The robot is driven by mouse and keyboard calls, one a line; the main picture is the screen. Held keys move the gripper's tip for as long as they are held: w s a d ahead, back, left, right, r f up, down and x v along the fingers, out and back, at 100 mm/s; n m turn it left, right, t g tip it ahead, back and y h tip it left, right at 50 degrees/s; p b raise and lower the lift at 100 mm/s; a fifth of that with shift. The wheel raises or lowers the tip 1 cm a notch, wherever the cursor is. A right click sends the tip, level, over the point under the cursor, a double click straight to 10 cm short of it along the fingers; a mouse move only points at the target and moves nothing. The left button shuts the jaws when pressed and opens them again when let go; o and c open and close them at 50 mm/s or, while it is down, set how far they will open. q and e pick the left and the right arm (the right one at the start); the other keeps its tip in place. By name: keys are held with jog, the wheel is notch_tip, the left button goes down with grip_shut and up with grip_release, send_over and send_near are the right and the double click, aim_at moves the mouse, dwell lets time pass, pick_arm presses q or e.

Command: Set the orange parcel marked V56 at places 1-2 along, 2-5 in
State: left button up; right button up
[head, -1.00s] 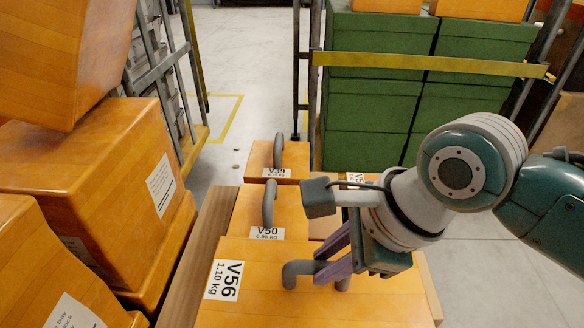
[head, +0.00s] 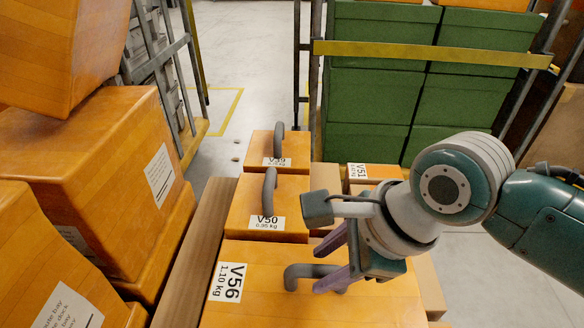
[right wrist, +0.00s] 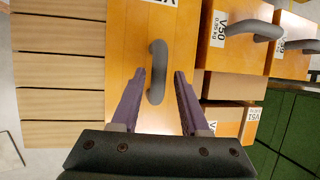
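The orange parcel marked V56 (head: 255,300) is at the bottom middle of the head view, its label facing up at its left edge. Its grey handle (head: 300,272) shows on top. My right gripper (head: 325,262) is at this handle. In the right wrist view the two purple fingers of the right gripper (right wrist: 159,80) stand apart, with the handle (right wrist: 157,72) between them and gaps on both sides. The underside of V56 is hidden. My left gripper is in neither view.
Orange parcels V50 (head: 240,212) and V39 (head: 260,149) stand in line beyond V56, with V51 (head: 385,172) to their right. Several orange boxes (head: 85,140) crowd the left. Green boxes (head: 370,100) stand behind a yellow bar (head: 430,53). Wooden slats (right wrist: 60,75) show in the right wrist view.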

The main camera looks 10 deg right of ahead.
jog(key=shift+o, duration=0.5)
jog(key=shift+r, duration=0.1)
jog(key=shift+r, duration=0.3)
jog(key=p+v, duration=0.6)
jog(key=v, duration=0.6)
jog(key=s+d+r+n+h, duration=0.1)
jog(key=s+d+n, duration=0.1)
jog(key=s+n, duration=0.4)
jog(key=s+d+r+n+h, duration=0.1)
jog(key=s+n, duration=0.6)
jog(key=n, duration=0.9)
jog(key=shift+d+n+h, duration=0.4)
jog(key=shift+d+h, duration=0.25)
jog(key=shift+h, duration=0.15)
jog(key=shift+s, duration=0.1)
